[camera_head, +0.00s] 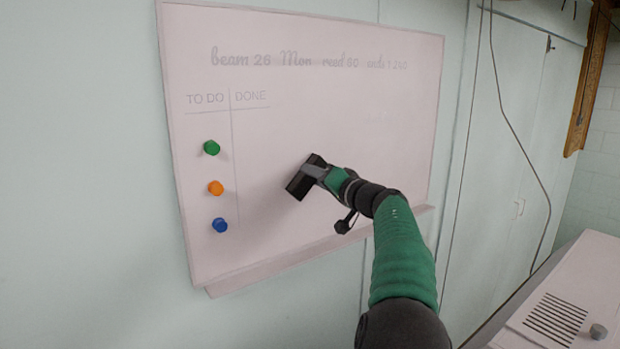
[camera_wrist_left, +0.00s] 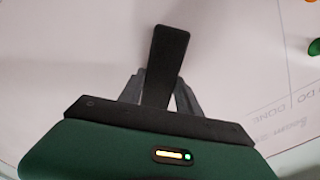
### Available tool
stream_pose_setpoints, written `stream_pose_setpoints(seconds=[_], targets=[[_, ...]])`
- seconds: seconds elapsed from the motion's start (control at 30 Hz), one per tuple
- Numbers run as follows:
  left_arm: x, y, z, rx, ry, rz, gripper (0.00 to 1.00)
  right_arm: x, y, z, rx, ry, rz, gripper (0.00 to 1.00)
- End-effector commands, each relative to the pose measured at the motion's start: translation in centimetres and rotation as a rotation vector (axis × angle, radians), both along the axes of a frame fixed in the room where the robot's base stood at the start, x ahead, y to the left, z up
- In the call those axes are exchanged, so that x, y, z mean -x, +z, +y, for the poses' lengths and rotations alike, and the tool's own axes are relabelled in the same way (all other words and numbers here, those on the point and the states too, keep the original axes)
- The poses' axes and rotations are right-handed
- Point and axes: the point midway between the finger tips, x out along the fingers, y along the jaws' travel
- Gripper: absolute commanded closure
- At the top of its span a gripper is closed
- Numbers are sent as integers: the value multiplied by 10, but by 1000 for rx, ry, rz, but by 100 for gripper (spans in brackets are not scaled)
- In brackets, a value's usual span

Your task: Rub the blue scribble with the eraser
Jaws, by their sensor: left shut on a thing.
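The whiteboard (camera_head: 330,240) hangs on the wall with grey writing along its top and a "TO DO / DONE" heading at upper left. My left gripper (camera_head: 316,172) is shut on a black block-shaped eraser (camera_head: 299,184), which is at the middle of the board. I cannot tell for sure whether the eraser touches the surface. In the left wrist view the gripper (camera_wrist_left: 160,88) has the dark eraser (camera_wrist_left: 166,52) upright between its fingers, with the pale board behind. No blue scribble shows; the eraser and arm hide part of the board. My right gripper is not in view.
Green (camera_head: 211,148), orange (camera_head: 215,188) and blue (camera_head: 220,226) round magnets sit on the board's left side. A ledge (camera_head: 270,268) runs along its lower edge. A pale machine or bench (camera_head: 590,270) with a slotted panel stands at lower right.

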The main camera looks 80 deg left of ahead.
Motion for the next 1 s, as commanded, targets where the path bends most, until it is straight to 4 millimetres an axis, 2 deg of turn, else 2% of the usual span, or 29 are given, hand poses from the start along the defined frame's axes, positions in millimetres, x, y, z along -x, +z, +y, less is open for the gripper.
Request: stream_pose_setpoints(seconds=[0.1, 0.33, 0.63, 1.0], targets=[[-11, 2, 6, -1, 0, 2, 92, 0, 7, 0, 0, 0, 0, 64], [-19, 2, 11, 0, -1, 0, 92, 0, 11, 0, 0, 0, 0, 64], [-45, 3, 26, 0, -1, 1, 92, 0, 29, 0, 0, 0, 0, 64], [-48, -1, 26, 0, -1, -2, 92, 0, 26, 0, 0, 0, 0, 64]])
